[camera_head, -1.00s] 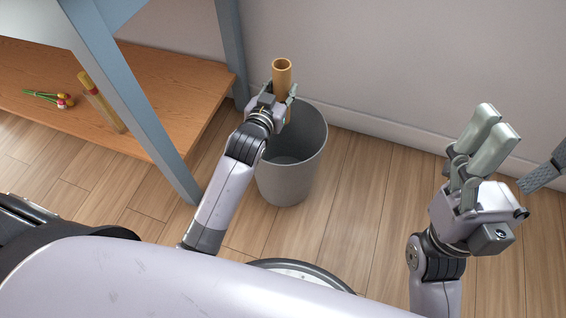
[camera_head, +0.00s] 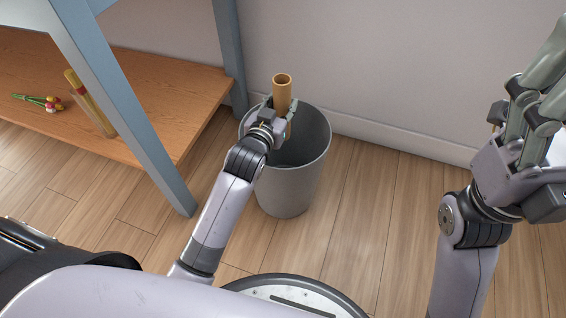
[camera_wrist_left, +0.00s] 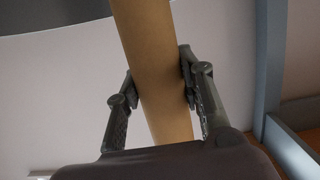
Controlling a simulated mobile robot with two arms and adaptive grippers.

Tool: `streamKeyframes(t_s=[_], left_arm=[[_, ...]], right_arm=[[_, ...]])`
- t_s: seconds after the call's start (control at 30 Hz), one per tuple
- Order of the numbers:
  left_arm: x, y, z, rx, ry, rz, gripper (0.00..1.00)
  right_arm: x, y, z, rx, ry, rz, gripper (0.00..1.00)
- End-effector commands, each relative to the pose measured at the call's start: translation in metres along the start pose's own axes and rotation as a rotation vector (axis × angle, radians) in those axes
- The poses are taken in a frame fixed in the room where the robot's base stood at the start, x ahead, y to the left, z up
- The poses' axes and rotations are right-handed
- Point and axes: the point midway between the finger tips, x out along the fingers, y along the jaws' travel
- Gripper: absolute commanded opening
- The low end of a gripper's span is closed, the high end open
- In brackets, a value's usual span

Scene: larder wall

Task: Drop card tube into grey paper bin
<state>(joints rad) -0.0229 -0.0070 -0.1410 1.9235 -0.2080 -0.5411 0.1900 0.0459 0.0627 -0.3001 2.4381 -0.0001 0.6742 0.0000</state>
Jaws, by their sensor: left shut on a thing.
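The card tube (camera_head: 282,92) is a tan hollow cylinder, held nearly upright with its open top end showing in the head view. My left gripper (camera_head: 279,108) is shut on it; in the left wrist view both fingers (camera_wrist_left: 160,92) press on the sides of the tube (camera_wrist_left: 158,60). The grey paper bin (camera_head: 290,188) stands on the floor by the wall. The tube and gripper show over the bin's back left part; the gripper hides the tube's lower end. My right gripper (camera_head: 545,95) is at the right edge, partly cut off, its fingers close together and its opening unclear.
A blue-grey shelf frame (camera_head: 125,105) with a wooden lower board (camera_head: 165,92) stands left of the bin. On the board lie a bunch of flowers (camera_head: 45,103) and a long yellowish-topped thing (camera_head: 90,102). The floor (camera_head: 375,210) right of the bin is clear.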

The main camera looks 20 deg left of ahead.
Motion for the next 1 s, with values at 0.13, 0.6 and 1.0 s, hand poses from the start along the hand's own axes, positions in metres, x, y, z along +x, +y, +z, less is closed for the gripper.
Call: streamKeyframes(t_s=[0.13,0.6,1.0], left_arm=[[0.0,0.0,-0.001,0.0,0.001,0.0,0.21],[0.0,0.0,0.0,0.0,0.0,0.0,0.58],[-0.022,0.0,0.001,0.0,-0.001,0.0,0.58]], right_arm=[[0.001,0.0,0.0,0.0,0.0,0.0,0.71],[0.0,0.0,0.0,0.0,0.0,0.0,0.71],[0.0,0.0,0.001,0.0,-0.003,0.001,0.71]])
